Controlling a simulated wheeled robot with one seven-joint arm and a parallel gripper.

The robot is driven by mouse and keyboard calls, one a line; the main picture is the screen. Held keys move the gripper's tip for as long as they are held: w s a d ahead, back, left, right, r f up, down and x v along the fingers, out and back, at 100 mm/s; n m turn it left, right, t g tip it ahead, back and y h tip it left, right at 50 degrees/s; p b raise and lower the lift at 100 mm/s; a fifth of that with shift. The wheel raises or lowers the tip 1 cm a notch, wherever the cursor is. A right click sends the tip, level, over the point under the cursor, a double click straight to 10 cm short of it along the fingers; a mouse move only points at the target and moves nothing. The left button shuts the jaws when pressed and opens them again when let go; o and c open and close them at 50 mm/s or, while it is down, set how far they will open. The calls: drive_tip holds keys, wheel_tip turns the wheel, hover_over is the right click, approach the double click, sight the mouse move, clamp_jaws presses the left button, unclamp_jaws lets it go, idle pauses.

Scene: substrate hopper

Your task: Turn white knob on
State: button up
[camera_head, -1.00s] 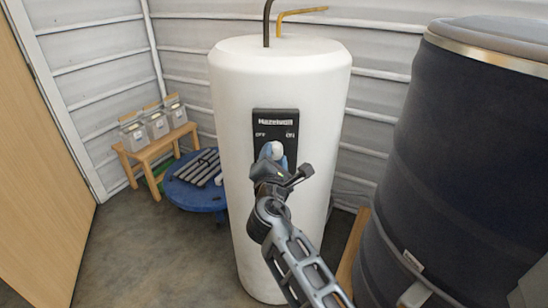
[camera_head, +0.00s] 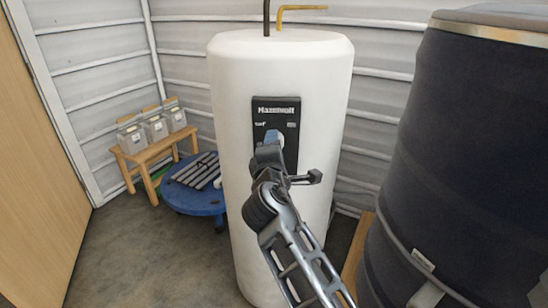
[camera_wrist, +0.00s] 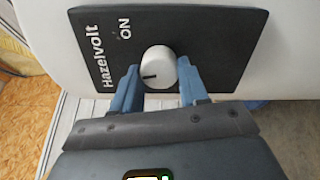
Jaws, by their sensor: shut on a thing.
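The white knob (camera_wrist: 160,67) sits on a black control panel (camera_wrist: 213,42) and shows between my gripper's two blue fingers in the wrist view. A short black mark lies on its lower left part there, while the word ON is at its upper left. My gripper (camera_wrist: 160,88) is shut on the knob. In the head view my gripper (camera_head: 273,140) is at the panel (camera_head: 290,108) and hides the knob. The panel is on the front of a tall white tank (camera_head: 232,120). OFF is hidden by my gripper in the wrist view.
A large dark barrel (camera_head: 450,150) stands close on the right. Pipes (camera_head: 300,8) rise from the tank's top. Floor at front left is clear.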

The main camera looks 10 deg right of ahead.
drive_tip(key=shift+d+m+b, duration=0.1)
drive_tip(key=shift+m+b, duration=4.8)
drive_tip(key=shift+m, duration=0.6)
drive_tip(key=o, duration=1.1)
drive_tip(key=shift+r, duration=0.1)
drive_tip(key=shift+c, duration=0.2)
drive_tip(key=v, duration=0.7)
drive_tip(key=shift+s, duration=0.35)
